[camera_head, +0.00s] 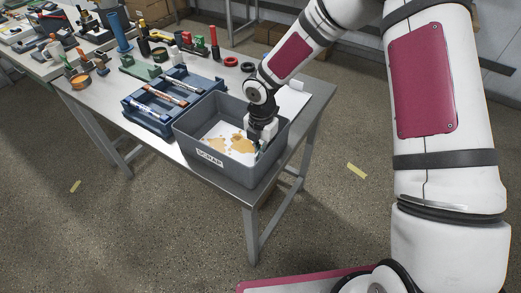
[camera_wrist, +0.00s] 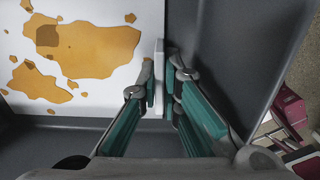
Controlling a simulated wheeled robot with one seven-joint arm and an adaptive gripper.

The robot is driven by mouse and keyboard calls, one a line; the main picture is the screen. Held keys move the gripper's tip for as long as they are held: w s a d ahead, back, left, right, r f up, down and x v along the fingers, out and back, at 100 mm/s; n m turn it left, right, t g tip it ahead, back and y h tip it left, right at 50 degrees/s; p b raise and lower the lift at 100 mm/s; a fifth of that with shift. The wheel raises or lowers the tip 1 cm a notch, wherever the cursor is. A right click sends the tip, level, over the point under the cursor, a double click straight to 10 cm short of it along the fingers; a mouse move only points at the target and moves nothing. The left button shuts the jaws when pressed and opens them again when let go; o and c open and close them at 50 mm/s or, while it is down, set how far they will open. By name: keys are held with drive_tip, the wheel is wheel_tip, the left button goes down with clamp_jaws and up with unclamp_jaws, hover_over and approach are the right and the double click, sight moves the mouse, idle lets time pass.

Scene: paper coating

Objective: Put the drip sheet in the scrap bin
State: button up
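The drip sheet (camera_wrist: 100,15), white with brown-orange stains, lies inside the grey scrap bin (camera_head: 211,158), labelled SCRAP, at the table's front. It also shows in the head view (camera_head: 220,130). My gripper (camera_wrist: 161,88) reaches down into the bin at the sheet's right edge. Its two teal-padded fingers stand close on either side of a narrow white upright strip (camera_wrist: 159,70) at that edge and appear closed on it. Whether the sheet rests fully on the bin floor is hard to tell.
A blue tray (camera_head: 150,119) with markers stands left of the bin on the steel table (camera_head: 313,92). A white sheet (camera_head: 291,102) lies behind the bin, partly hidden. Red rings (camera_head: 231,61), bottles and tools stand farther back. The bin's walls surround my gripper.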

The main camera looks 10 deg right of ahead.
drive_tip(key=o, duration=0.4)
wheel_tip(320, 180, up, 12)
drive_tip(key=s+d+r+m+t+h, duration=0.1)
drive_tip(key=s+d+r+m, duration=0.1)
drive_tip(key=d+r+m, duration=0.15)
drive_tip(key=s+d+r+m+h, duration=0.1)
drive_tip(key=s+d+r+m, duration=0.2)
drive_tip(key=r, duration=0.2)
drive_tip(key=shift+s+d+r+m+t+y, duration=0.3)
drive_tip(key=shift+s+d+r+m+t, duration=0.65)
drive_tip(key=shift+s+r+m, duration=1.95)
drive_tip(key=shift+s+d+r+m+t+y, duration=0.4)
drive_tip(key=shift+s+d+r+m, duration=1.15)
drive_tip(key=shift+s+m, duration=2.55)
drive_tip(key=shift+s+d+r+m+t+y, duration=0.2)
drive_tip(key=shift+s+d+r+m+t, duration=0.7)
drive_tip(key=shift+s+r+m, duration=2.45)
